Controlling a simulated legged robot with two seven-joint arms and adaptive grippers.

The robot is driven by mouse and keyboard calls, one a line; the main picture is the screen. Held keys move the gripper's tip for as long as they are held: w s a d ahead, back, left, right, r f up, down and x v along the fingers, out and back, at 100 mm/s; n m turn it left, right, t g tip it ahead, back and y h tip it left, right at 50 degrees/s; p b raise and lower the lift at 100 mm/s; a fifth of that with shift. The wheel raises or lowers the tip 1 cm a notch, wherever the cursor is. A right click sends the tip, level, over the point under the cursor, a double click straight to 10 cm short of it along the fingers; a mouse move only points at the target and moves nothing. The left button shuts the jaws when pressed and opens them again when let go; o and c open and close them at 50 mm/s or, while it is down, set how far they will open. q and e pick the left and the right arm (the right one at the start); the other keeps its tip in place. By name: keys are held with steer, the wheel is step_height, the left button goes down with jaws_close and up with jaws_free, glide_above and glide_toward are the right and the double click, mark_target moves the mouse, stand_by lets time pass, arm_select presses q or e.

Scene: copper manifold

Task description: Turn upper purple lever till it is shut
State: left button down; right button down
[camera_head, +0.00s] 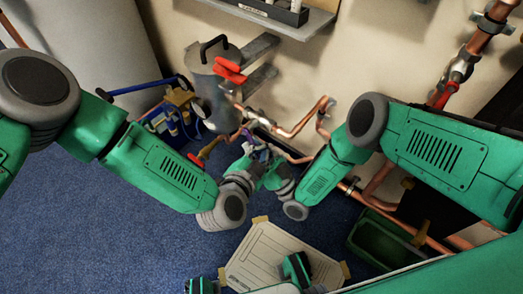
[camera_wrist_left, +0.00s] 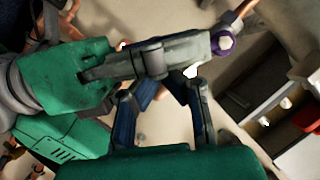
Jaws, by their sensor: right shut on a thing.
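A purple lever part (camera_head: 262,153) shows small between my two grippers in the head view, close to the copper pipes. In the left wrist view its purple end (camera_wrist_left: 223,43) sits at the tip of my right gripper's grey fingers. My right gripper (camera_head: 266,163) is shut on it. My left gripper (camera_head: 251,167) is right beside the right one, and its blue-grey fingers (camera_wrist_left: 162,90) lean towards each other in the left wrist view. The right gripper crosses in front of their tips, so their opening is unclear. The lever's angle is mostly hidden.
A grey canister (camera_head: 212,95) with a red valve handle (camera_head: 230,70) stands behind the grippers. A blue tool crate (camera_head: 170,122) is left, a green bin (camera_head: 378,240) right. Copper pipes (camera_head: 300,122) run along the wall. A pale panel (camera_head: 275,255) lies in front.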

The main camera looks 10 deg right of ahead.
arm_select(q)
steer(key=shift+w+a+f, duration=0.15)
steer(key=shift+a+f, duration=0.25)
steer(key=shift+f, duration=0.1)
arm_select(e)
steer(key=c, duration=1.5)
jaws_free()
steer(key=shift+s+d+f, duration=0.2)
steer(key=shift+s, duration=0.05)
arm_select(q)
steer(key=shift+d, duration=0.1)
arm_select(e)
steer(key=shift+o, duration=0.2)
steer(key=shift+w+r, duration=0.1)
steer(key=shift+r, duration=0.05)
arm_select(q)
steer(key=shift+r, duration=0.1)
